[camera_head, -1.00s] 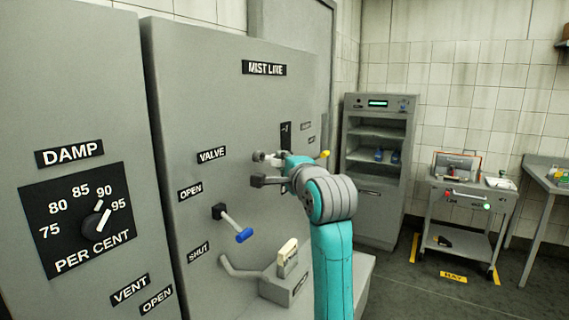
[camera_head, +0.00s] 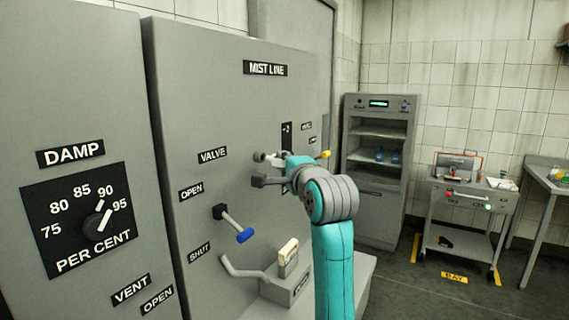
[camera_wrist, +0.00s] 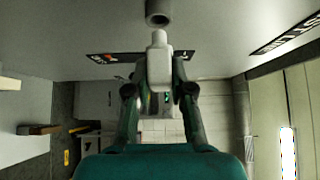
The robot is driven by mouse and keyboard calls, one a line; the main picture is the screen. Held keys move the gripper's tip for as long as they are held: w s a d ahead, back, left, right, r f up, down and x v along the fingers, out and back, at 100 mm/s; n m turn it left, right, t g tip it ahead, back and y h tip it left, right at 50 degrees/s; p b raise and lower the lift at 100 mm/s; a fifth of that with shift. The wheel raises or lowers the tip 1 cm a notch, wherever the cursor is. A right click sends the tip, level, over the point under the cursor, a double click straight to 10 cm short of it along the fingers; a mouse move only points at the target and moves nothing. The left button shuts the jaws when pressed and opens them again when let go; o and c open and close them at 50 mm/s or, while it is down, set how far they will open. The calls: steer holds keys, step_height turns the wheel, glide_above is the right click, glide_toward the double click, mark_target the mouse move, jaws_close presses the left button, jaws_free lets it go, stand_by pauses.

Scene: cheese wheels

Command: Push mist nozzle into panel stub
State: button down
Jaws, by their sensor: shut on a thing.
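The mist nozzle (camera_wrist: 159,68) is a pale grey stepped piece with a narrow tip. My gripper (camera_wrist: 159,88) is shut on it in the wrist view, one dark finger on each side. The panel stub (camera_wrist: 158,14) is a grey round pipe end with a dark bore at the top of that view. The nozzle tip points at the stub and lines up with it sideways; a small gap shows between them. In the head view my gripper (camera_head: 280,160) is close to the grey panel (camera_head: 215,90), beneath the MIST LINE label, and the arm partly hides this area.
A valve lever with a blue handle (camera_head: 244,235) sticks out of the panel at lower left of my gripper. A grey box with a cream switch (camera_head: 288,252) lies below. A yellow tip (camera_head: 325,154) shows just right of my gripper. A shelf cabinet (camera_head: 377,165) and a cart (camera_head: 465,205) stand farther right.

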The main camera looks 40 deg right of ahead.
mark_target(276, 163)
steer(key=shift+w+a, duration=0.3)
steer(key=shift+w, duration=0.45)
steer(key=shift+w+a, duration=0.25)
steer(key=shift+w, duration=0.45)
steer(key=c, duration=0.9)
jaws_free()
steer(key=shift+c, duration=0.2)
steer(key=v, duration=1.2)
